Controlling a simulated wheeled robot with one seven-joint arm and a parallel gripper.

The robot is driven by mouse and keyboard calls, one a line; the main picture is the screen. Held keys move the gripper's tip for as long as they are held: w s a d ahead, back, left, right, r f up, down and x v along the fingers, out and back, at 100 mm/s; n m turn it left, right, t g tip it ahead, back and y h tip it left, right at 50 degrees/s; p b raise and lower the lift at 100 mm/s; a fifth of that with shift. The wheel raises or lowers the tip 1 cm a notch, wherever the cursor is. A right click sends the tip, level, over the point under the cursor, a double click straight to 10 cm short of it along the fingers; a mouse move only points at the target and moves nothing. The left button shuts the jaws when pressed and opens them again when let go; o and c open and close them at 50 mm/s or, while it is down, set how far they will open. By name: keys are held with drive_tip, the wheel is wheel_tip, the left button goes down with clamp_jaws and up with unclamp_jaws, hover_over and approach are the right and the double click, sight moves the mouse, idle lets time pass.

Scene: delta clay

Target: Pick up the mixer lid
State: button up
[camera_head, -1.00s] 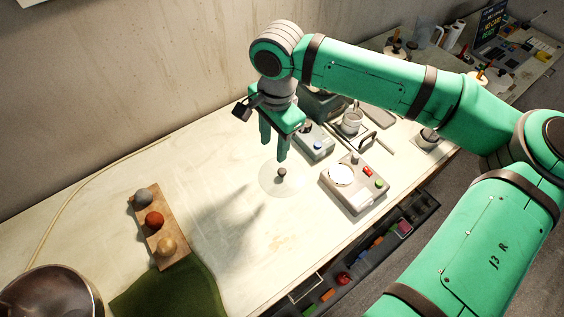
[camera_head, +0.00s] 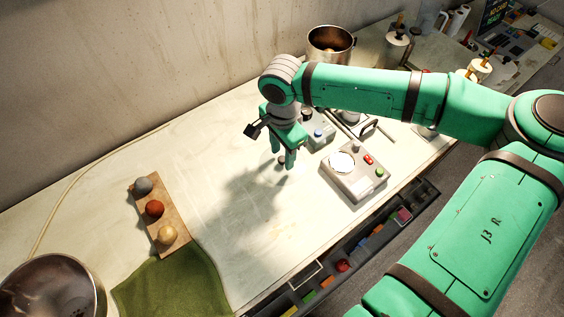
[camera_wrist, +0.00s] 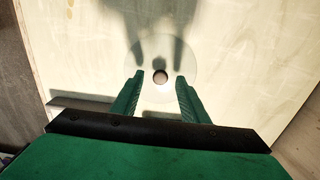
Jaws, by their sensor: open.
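The mixer lid looks like a clear, thin disc (camera_wrist: 183,52) lying flat on the pale worktop, with a small dark round knob (camera_wrist: 160,76) at its centre. In the head view the knob (camera_head: 282,160) shows small beside my fingers, and the clear disc is hard to make out there. My gripper (camera_head: 284,158) points down over the lid. In the wrist view its two green fingers (camera_wrist: 160,77) are apart, with the knob between their tips and a gap on each side. Nothing is held. I cannot tell the exact height of the fingertips against the knob.
A scale-like device (camera_head: 354,186) with coloured buttons and a smaller grey device (camera_head: 318,134) stand to the right. A metal pot (camera_head: 329,42) is behind. A wooden board (camera_head: 161,215) with three balls, a green cloth (camera_head: 172,290) and a metal bowl (camera_head: 52,290) are left. Worktop between is clear.

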drive_tip(key=shift+f, duration=0.5)
clamp_jaws()
